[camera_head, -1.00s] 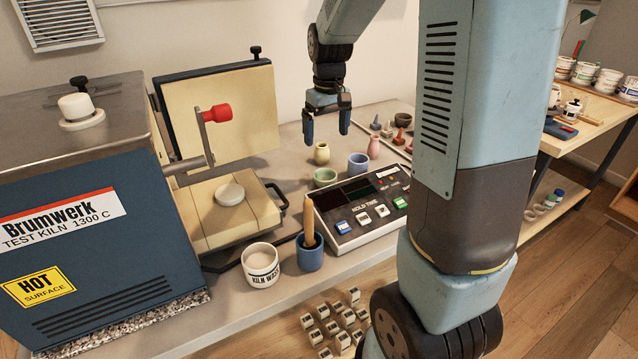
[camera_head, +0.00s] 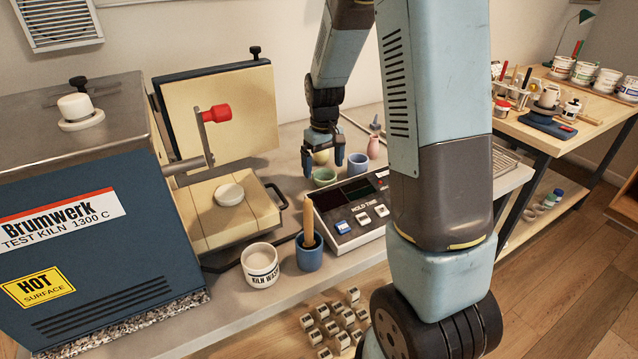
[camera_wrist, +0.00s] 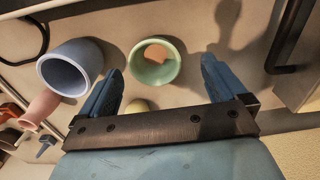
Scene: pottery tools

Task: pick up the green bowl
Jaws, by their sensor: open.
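The green bowl (camera_head: 324,178) stands on the grey bench behind the control box. In the wrist view the green bowl (camera_wrist: 153,75) is seen into its opening, with an orange patch inside. My gripper (camera_head: 323,167) is open and empty, pointing down just above the bowl. In the wrist view my gripper (camera_wrist: 161,68) has its two fingertips on either side of the bowl's near part, with a gap to each side. I cannot tell the exact height of the fingertips over the rim.
A blue cup (camera_head: 357,164) stands close right of the bowl, a pink vase (camera_head: 374,148) beyond it. A yellow vase (camera_wrist: 138,105) is partly hidden behind my gripper. The control box (camera_head: 318,212) is in front; the kiln's open door (camera_head: 240,120) is left.

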